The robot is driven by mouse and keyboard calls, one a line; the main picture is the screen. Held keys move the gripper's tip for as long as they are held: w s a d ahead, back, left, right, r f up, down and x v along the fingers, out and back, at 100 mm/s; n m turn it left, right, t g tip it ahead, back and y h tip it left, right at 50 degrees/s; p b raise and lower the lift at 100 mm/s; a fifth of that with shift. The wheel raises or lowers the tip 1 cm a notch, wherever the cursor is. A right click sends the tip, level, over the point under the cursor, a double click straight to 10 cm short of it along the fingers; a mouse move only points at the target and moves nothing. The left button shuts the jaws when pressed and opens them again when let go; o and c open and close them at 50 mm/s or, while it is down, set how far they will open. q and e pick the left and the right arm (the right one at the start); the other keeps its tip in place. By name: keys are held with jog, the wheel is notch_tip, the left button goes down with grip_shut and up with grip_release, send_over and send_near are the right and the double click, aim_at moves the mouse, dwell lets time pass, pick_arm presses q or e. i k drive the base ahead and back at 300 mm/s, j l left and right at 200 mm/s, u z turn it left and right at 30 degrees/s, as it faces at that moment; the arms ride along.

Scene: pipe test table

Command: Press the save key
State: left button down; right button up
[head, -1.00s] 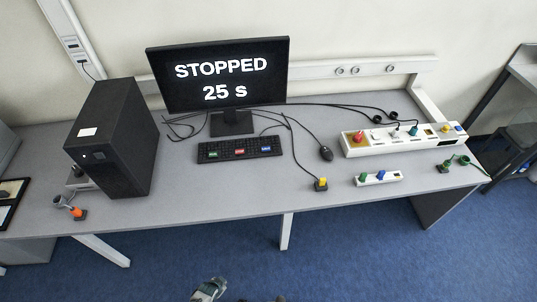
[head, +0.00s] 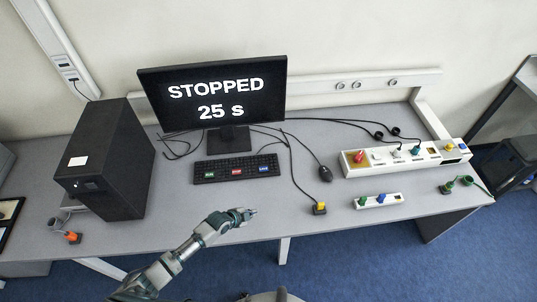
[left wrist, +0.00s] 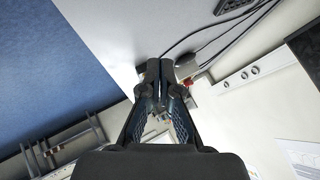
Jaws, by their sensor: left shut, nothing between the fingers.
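The black keyboard (head: 237,168) lies on the table in front of the monitor. It carries a green key (head: 209,174), a red key (head: 236,171) and a blue key (head: 263,168); their lettering is too small to read surely, so I cannot tell which is save. My left gripper (head: 250,212) is shut and empty, near the table's front edge, nearer to me than the keyboard and apart from it. Its closed fingers (left wrist: 160,66) show in the left wrist view. My right gripper is not in view.
The monitor (head: 213,94) reads "STOPPED 25 s". A black computer tower (head: 105,160) stands at left. A mouse (head: 325,173), a yellow-topped block (head: 319,208) and a white pipe panel (head: 405,157) are at right. Bare table lies between gripper and keyboard.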

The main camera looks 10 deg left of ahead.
aim_at(261, 169)
jog(key=i, duration=1)
